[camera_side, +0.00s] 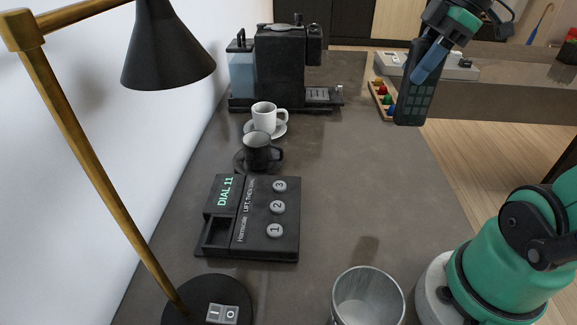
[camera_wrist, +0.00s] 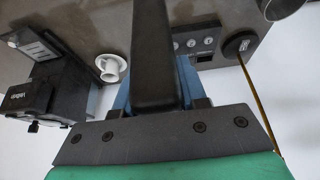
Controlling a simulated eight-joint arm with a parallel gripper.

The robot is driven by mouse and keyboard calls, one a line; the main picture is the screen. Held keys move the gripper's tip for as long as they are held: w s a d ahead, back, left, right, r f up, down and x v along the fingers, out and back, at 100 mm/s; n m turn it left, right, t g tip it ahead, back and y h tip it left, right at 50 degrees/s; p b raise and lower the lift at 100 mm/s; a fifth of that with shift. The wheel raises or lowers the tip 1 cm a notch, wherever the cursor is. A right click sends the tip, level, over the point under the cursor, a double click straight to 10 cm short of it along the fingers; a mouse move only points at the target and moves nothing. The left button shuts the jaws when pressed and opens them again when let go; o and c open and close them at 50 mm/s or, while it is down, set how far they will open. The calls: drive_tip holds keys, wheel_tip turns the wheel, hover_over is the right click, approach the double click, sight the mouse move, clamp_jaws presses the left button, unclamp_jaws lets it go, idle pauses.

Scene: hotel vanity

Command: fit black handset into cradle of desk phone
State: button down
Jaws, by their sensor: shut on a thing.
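The black handset (camera_side: 415,90) is held up in the air at the upper right of the side view, above the counter's right edge, tilted with its long end hanging down. My gripper (camera_side: 430,61) is shut on it near its upper part. In the wrist view the handset (camera_wrist: 152,50) is a dark bar between the blue fingers. The desk phone (camera_side: 255,219) lies on the counter at left centre, well apart from the handset. Its cradle (camera_side: 216,233) is the recessed strip on its left side and looks empty. The phone also shows partly in the wrist view (camera_wrist: 207,42), partly hidden by the handset and fingers.
A dark cup (camera_side: 257,151) and a white cup (camera_side: 265,116) on saucers stand behind the phone, before a coffee machine (camera_side: 280,68). A lamp (camera_side: 170,45) leans over the left. A metal cup (camera_side: 368,296) stands in front. The counter right of the phone is clear.

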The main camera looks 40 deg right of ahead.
sight(429, 38)
wheel_tip(429, 38, up, 3)
drive_tip(key=shift+r, duration=0.1)
drive_tip(key=shift+w+a, duration=0.1)
drive_tip(key=shift+w, duration=0.2)
drive_tip(key=w+a+f+m+t+h, duration=0.1)
drive_tip(key=w+a+f+m+h, duration=0.2)
drive_tip(key=w+a+f+m, duration=0.7)
drive_tip(key=s+d+r+m+h, duration=0.1)
drive_tip(key=s+d+r+m, duration=0.1)
drive_tip(key=s+d+r, duration=0.1)
drive_tip(key=s+d+r+m+h, duration=0.1)
drive_tip(key=s+d+r+m, duration=0.2)
drive_tip(key=d+r, duration=0.1)
drive_tip(key=s+d+r+m+h, duration=0.1)
drive_tip(key=s+d+r+m, duration=0.1)
drive_tip(key=s+d+r, duration=0.1)
drive_tip(key=shift+s+d+r+m+g+h, duration=0.3)
drive_tip(key=shift+s+d+g, duration=0.1)
drive_tip(key=shift+s+d, duration=0.1)
drive_tip(key=shift+s+d+f, duration=0.1)
drive_tip(key=shift+s+f, duration=0.05)
drive_tip(key=shift+s, duration=0.1)
wheel_tip(429, 38, down, 20)
drive_tip(key=shift+r, duration=0.25)
